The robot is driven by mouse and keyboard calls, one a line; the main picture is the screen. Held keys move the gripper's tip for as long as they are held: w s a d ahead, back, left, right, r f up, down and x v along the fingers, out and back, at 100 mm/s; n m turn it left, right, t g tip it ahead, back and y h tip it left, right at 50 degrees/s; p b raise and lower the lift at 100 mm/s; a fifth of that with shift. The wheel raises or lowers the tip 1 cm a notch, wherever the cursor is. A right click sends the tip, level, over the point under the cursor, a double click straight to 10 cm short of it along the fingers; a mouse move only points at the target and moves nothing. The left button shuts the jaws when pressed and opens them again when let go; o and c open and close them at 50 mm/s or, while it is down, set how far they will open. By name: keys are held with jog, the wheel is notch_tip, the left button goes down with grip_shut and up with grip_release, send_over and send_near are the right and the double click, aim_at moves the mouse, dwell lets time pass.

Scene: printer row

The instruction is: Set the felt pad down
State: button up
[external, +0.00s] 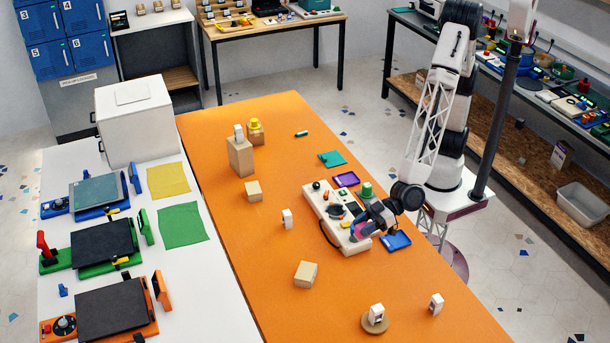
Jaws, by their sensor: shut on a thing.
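My gripper (358,225) is low over the front end of a long cream box (325,207) on the orange table (240,260). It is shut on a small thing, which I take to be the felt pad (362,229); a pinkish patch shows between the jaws. The jaws and wrist hide most of it, so its shape is unclear. I cannot tell whether it touches the box. A dark oval (337,211) lies on top of the box, left of the jaws.
Close by are a blue tray (397,241), a purple tray (346,179), a green cylinder (367,190) and a teal square (333,158). Wooden blocks (305,274) and small white pieces stand around. A white table (190,285) with printers adjoins at left.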

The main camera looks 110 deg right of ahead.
jog(key=s+a+f, duration=0.3)
jog(key=s+a, duration=0.2)
jog(key=s, duration=0.6)
jog(key=s+a+f, duration=0.3)
jog(key=s+a, duration=0.3)
jog(key=s, duration=0.5)
jog(key=shift+s+a+m+h, duration=0.25)
jog(key=shift+s+m+h, duration=0.05)
jog(key=shift+h, duration=0.1)
jog(key=shift+f, duration=0.1)
jog(key=shift+f, duration=2.8)
jog(key=shift+f, duration=1.9)
jog(key=shift+f, duration=0.1)
jog(key=o, duration=0.9)
